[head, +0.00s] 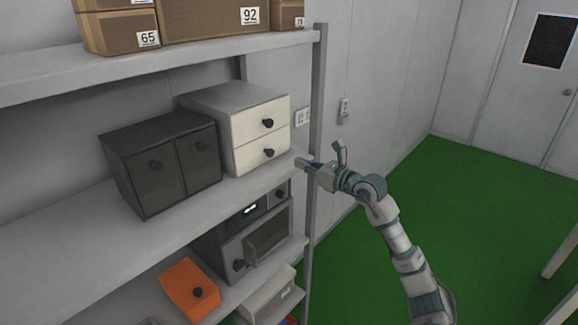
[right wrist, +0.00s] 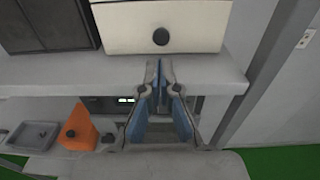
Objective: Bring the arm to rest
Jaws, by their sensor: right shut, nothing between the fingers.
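My right arm (head: 402,245) reaches up from the lower right in the head view. Its gripper (head: 303,163) is beside the shelf's upright post, near the edge of the middle shelf and the white drawer box (head: 235,125). In the right wrist view the gripper (right wrist: 158,66) is shut and empty. Its blue-padded fingers point at the front of the middle shelf, below the white drawer box (right wrist: 190,28). I cannot tell whether the fingertips touch the shelf edge. My left gripper is not in view.
A dark two-door cabinet (head: 165,160) stands left of the white drawer box. An oven-like appliance (head: 245,240) and an orange box (head: 188,290) sit on the shelf below. Cardboard boxes (head: 205,18) fill the top shelf.

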